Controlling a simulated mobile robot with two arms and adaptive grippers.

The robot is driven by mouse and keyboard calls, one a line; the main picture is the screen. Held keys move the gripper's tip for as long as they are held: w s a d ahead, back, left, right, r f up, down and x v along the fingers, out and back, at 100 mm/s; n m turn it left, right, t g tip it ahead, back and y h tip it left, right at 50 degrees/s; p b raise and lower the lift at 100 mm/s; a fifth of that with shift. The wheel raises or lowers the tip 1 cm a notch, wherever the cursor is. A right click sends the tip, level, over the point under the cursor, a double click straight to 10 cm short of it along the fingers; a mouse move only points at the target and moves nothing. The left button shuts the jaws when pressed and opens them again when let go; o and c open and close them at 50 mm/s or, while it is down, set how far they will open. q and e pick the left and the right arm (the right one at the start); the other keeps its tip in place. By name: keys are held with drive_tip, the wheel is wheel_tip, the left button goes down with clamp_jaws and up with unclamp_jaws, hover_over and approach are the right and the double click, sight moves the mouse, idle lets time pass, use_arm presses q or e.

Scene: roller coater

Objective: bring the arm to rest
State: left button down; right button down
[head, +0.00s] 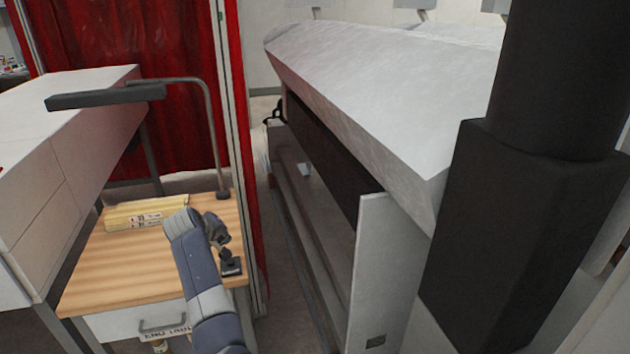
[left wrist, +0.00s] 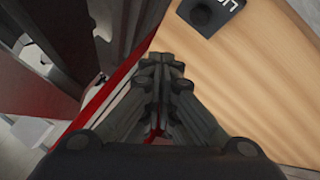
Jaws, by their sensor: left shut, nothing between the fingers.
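My left arm (head: 198,275) reaches up from the bottom of the head view over a small wooden table. My left gripper (head: 222,246) is above the right part of the tabletop, close to a small black block (head: 231,266). In the left wrist view the gripper (left wrist: 160,75) is shut, its fingers together with nothing between them. The block (left wrist: 205,12) lies on the wood there, apart from the fingers and beyond them. The right gripper is not in view.
The wooden table (head: 110,262) bears yellow bars (head: 146,214) and a lamp (head: 108,96) on a bent post. A red curtain (head: 135,70) hangs behind it. A large grey machine (head: 385,75) stands to the right, with a narrow floor gap between. White cabinets (head: 50,190) stand left.

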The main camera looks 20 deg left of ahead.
use_arm(q)
drive_tip(key=shift+m+g+y, duration=0.6)
drive_tip(key=shift+m, duration=0.3)
drive_tip(key=s+f, duration=0.1)
drive_tip(key=s, duration=0.1)
drive_tip(key=s+f, duration=0.1)
drive_tip(key=s, duration=0.1)
drive_tip(key=s+a+f, duration=0.1)
drive_tip(key=s, duration=0.1)
drive_tip(key=shift+s+f, duration=0.25)
drive_tip(key=shift+f, duration=0.1)
drive_tip(key=s+d+f+m+g+h, duration=0.1)
drive_tip(key=s+d+f+m, duration=0.25)
drive_tip(key=s+d, duration=0.65)
drive_tip(key=s+d+f+m+g+h, duration=0.15)
drive_tip(key=s+d+m, duration=0.35)
drive_tip(key=s, duration=0.9)
drive_tip(key=s+d+f+m+g+h, duration=0.1)
drive_tip(key=s+d+f+m+g, duration=0.15)
drive_tip(key=s+d, duration=0.8)
wheel_tip(320, 180, down, 27)
drive_tip(key=s+a+m, duration=0.1)
drive_tip(key=s, duration=0.2)
drive_tip(key=s+a+f+g, duration=0.1)
drive_tip(key=s+a+f, duration=0.2)
drive_tip(key=s+f, duration=1.2)
drive_tip(key=shift+s+f+g, duration=0.35)
drive_tip(key=shift+s+g, duration=0.05)
drive_tip(key=shift+s, duration=0.1)
